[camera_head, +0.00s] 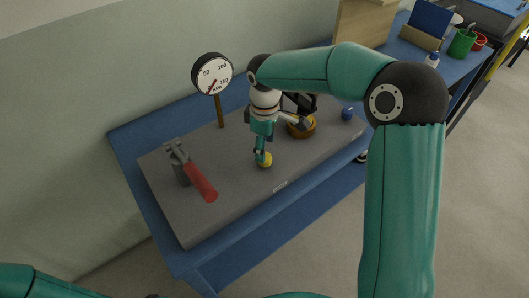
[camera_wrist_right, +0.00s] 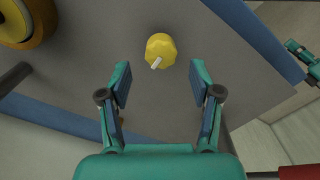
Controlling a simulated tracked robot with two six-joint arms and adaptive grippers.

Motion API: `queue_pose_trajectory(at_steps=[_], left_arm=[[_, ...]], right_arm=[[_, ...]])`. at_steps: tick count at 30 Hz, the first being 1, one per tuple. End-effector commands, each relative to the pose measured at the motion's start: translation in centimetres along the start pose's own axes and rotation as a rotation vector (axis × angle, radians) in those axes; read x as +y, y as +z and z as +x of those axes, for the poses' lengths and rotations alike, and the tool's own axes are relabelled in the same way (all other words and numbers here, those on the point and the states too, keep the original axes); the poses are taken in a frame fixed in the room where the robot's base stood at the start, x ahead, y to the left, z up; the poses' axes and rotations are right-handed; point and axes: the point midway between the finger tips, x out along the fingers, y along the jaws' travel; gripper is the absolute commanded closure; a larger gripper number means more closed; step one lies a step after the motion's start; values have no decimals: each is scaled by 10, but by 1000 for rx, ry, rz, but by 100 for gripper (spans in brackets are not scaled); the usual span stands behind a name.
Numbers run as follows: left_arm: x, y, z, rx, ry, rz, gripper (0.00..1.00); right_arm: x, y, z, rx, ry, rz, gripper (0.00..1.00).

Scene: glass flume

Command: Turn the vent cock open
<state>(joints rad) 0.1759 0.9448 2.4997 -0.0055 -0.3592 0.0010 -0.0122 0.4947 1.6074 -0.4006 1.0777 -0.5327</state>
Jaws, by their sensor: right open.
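A small yellow knob with a white pointer, which I take for the vent cock (camera_head: 264,160), stands on the grey board near its front edge. In the right wrist view the vent cock (camera_wrist_right: 161,47) sits centrally, its white pointer slanting down and left. My right gripper (camera_head: 262,150) is over it, pointing down. In the wrist view my right gripper (camera_wrist_right: 160,76) is open and empty, its fingertips on either side just short of the knob, with clear gaps. Some teal parts at the wrist view's right edge look like my left gripper (camera_wrist_right: 302,52), cut off and unclear.
On the grey board (camera_head: 190,226) are a red-handled lever (camera_head: 200,183), a dial gauge on a post (camera_head: 212,74), a yellow-orange wheel (camera_head: 302,130) and a blue knob (camera_head: 347,114). The board lies on a blue table (camera_head: 160,228). Its front left part is clear.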

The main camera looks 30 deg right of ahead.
Motion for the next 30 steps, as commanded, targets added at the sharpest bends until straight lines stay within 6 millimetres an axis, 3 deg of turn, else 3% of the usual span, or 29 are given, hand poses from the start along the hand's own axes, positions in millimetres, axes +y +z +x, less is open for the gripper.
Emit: queue_pose_trajectory(at_steps=[6,12,30], left_arm=[[0,0,0,0,0,0,60],[0,0,0,0,0,0,60],[0,0,1,0,0,0,60]], right_arm=[[1,-1,-46,5,4,-1,36],[0,-1,-70,3,1,-1,36],[0,0,-77,1,0,0,36]])
